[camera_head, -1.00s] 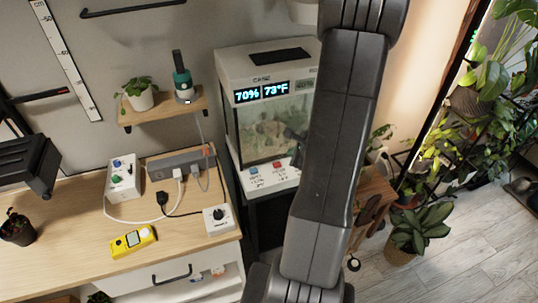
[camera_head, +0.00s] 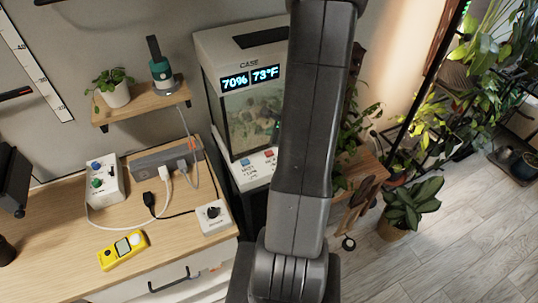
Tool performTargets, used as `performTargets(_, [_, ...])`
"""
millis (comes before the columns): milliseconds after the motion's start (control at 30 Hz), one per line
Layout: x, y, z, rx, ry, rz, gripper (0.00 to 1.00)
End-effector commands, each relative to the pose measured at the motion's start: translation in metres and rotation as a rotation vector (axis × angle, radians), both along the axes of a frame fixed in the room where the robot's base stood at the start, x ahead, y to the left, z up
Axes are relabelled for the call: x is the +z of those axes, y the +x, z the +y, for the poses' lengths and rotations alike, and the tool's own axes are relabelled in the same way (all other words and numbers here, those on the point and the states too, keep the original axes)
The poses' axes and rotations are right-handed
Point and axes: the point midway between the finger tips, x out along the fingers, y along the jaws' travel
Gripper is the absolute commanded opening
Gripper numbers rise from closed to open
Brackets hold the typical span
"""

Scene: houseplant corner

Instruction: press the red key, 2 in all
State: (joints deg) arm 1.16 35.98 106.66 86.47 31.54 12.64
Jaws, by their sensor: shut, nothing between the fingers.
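The red key (camera_head: 269,154) is a small raised button on the white sloping control panel (camera_head: 255,172) at the front of the glass plant case (camera_head: 247,115). A blue key (camera_head: 245,162) sits to its left on the same panel. My arm crosses the picture from top to bottom just right of the keys and hides the panel's right part. My gripper cannot be made out; it is outside the picture or behind my arm. Whether anything touches the red key cannot be seen.
A shelf (camera_head: 140,108) bears a potted plant. Plants stand at right; the floor (camera_head: 440,250) there is open.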

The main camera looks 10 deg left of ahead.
Motion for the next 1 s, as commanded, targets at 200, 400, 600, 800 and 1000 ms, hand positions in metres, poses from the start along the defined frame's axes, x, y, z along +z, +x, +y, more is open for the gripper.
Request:
performTargets(200, [-0.037, 0.0, 0.0, -0.001, 0.001, 0.001, 0.0])
performTargets(400, [-0.061, 0.0, 0.0, 0.0, 0.0, -0.001, 0.0])
performTargets(600, [-0.07, 0.0, 0.0, -0.001, 0.0, -0.001, 0.0])
performTargets(800, [-0.069, 0.0, 0.0, -0.001, 0.0, -0.001, 0.0])
performTargets(1000, [-0.069, 0.0, 0.0, -0.001, 0.0, -0.001, 0.0])
